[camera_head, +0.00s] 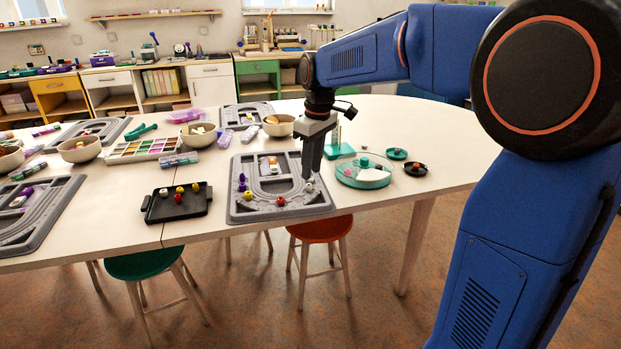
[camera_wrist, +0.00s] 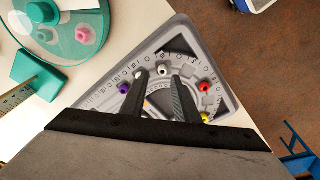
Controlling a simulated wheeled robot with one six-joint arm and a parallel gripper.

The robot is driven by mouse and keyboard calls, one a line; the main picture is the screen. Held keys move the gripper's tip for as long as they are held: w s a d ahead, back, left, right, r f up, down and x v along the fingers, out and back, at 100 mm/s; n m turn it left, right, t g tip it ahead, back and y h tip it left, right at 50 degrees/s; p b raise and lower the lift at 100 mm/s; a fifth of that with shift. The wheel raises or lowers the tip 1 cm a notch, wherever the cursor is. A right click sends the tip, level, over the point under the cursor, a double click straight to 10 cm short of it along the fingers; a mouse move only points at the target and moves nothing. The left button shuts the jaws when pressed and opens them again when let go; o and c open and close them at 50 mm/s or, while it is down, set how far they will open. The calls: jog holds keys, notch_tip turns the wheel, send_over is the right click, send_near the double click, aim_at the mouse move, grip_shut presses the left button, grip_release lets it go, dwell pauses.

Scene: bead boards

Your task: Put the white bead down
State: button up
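The white bead (camera_head: 309,187) rests on the grey bead board (camera_head: 240,213), near its front right corner, just below my fingertips. In the wrist view the white bead (camera_wrist: 162,70) shows between the fingertips, with a gap to each finger. My gripper (camera_head: 311,177) points straight down over the board. In the wrist view my gripper (camera_wrist: 160,77) has its two fingers apart, empty. A red bead (camera_wrist: 204,87) and a yellow bead (camera_wrist: 206,117) lie along the track on one side, and a purple bead (camera_wrist: 123,88) on the other.
A round clear tray with a teal rim (camera_head: 346,181) stands right of the board. A black tray (camera_head: 176,211) with several beads lies to the left. Two stools stand below the table's front edge.

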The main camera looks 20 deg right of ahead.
notch_tip(320, 180, up, 7)
jog(key=shift+s+d+r, duration=0.2)
jog(key=shift+s+d, duration=0.1)
jog(key=shift+s, duration=0.15)
jog(key=s+d+f+m+t, duration=0.1)
jog(key=s+f, duration=0.4)
jog(key=s, duration=0.5)
jog(key=s+d+f+m+t, duration=0.1)
jog(key=s+d+f+m, duration=0.2)
jog(key=s, duration=0.8)
jog(key=s+d+f+m+t, duration=0.1)
jog(key=s+d+f+m, duration=0.1)
jog(key=s+f, duration=0.5)
jog(key=s+m, duration=0.1)
jog(key=s, duration=0.2)
jog(key=shift+s+f+m+t+h, duration=0.25)
jog(key=shift+s+m+t+h, duration=0.05)
jog(key=shift+s+m+h, duration=0.1)
dwell(0.5)
